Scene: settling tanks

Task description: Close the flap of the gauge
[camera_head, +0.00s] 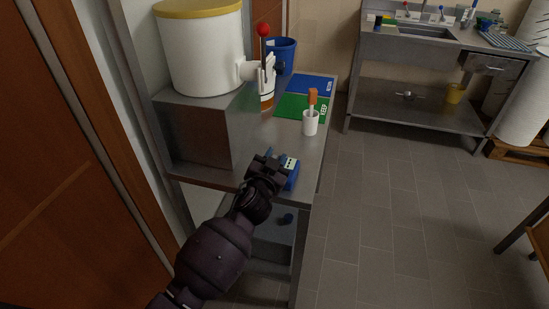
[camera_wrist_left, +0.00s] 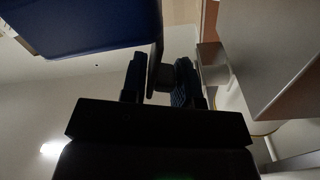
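The gauge (camera_head: 293,178) is a small blue device with a pale top face, on the metal bench near its front edge. My left gripper (camera_head: 272,163) is right at it and hides much of it. In the left wrist view a large dark blue body, seemingly the gauge (camera_wrist_left: 80,25), fills the upper left. A thin dark plate, perhaps the flap (camera_wrist_left: 155,55), stands upright from its right side and reaches between the two fingers. The fingers (camera_wrist_left: 160,82) are apart, with a gap visible; contact with the plate is unclear. My right gripper is not in view.
On the bench (camera_head: 245,157) stand a white cup (camera_head: 310,123) with an orange-handled tool, green (camera_head: 295,106) and blue (camera_head: 312,84) mats, and a blue bin (camera_head: 283,52). A white tank (camera_head: 205,55) with a tap stands on a metal box (camera_head: 195,135) at left.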

